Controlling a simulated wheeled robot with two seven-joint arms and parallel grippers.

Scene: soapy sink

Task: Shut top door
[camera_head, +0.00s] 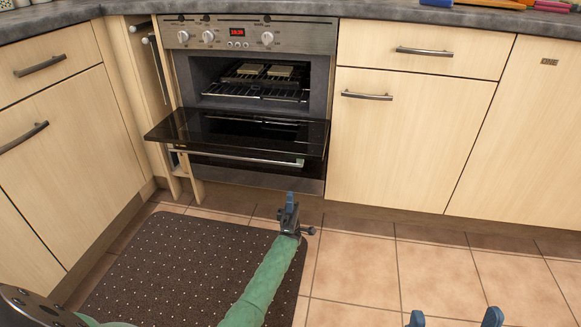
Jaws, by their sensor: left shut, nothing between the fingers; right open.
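The oven's top door (240,131) is a dark glass panel. It is folded down and sticks out nearly level below the open oven cavity (265,82). Racks with pale slices on them show inside. My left gripper (288,197) is shut and empty. In the picture it sits below the door's front edge, above the floor, apart from the door. My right gripper (455,317) shows only its two blue fingertips at the bottom edge; they are spread apart with nothing between them.
A control panel (250,36) with knobs and a red display is above the cavity. A lower oven front with a bar handle (235,158) is under the door. Closed wooden cabinets (410,130) flank the oven. A dark mat (180,255) lies on the tiled floor, clear in front.

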